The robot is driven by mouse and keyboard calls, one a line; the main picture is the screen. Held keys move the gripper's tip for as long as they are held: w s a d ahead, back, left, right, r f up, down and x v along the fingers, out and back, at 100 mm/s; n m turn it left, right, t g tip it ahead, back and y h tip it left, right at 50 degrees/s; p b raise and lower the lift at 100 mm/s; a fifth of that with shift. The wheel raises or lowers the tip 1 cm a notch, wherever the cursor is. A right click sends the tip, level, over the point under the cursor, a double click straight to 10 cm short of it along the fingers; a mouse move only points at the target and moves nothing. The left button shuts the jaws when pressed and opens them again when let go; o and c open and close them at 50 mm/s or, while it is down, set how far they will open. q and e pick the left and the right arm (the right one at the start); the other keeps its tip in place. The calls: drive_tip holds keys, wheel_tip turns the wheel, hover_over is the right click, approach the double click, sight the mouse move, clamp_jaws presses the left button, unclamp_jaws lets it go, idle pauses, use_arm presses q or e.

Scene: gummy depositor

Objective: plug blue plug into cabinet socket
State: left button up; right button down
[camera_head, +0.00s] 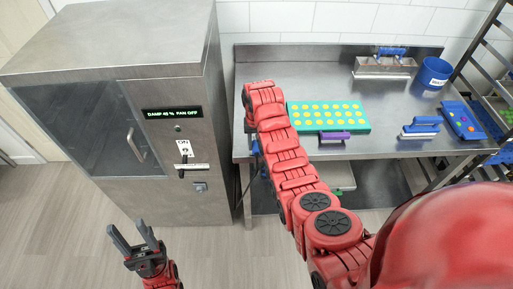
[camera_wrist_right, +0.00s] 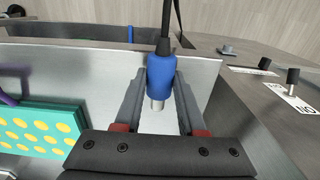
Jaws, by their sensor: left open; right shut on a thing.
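The blue plug (camera_wrist_right: 160,72) is between the fingers of my right gripper (camera_wrist_right: 159,84), which is shut on it. Its metal tip points toward the gripper's palm in the right wrist view, and a black cable leaves its other end. In the head view my right arm hides most of this gripper and the plug, beside the table's left edge. The cabinet (camera_head: 130,85) stands at left, with a small grey socket (camera_head: 200,187) low on its front panel, left of the gripper and apart from the plug. My left gripper (camera_head: 133,240) is open and empty in front of the cabinet.
A steel table (camera_head: 265,65) holds a teal mould tray (camera_head: 330,127), a blue bucket (camera_head: 433,72), a blue-handled scraper (camera_head: 420,128) and a blue tray (camera_head: 461,121). A switch (camera_head: 184,155) sticks out above the socket. The floor before the cabinet is clear.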

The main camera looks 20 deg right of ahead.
wheel_tip(320, 180, up, 2)
drive_tip(key=shift+r+b, duration=0.1)
drive_tip(key=shift+b, duration=0.4)
drive_tip(key=s+a+r+p, duration=0.1)
drive_tip(key=s+a+p, duration=0.3)
drive_tip(key=s+p, duration=0.7)
drive_tip(key=shift+s+a+r, duration=0.15)
drive_tip(key=shift+s+a, duration=0.05)
drive_tip(key=shift+s, duration=2.1)
drive_tip(key=c, duration=1.1)
unclamp_jaws()
drive_tip(key=shift+w, duration=0.1)
clamp_jaws()
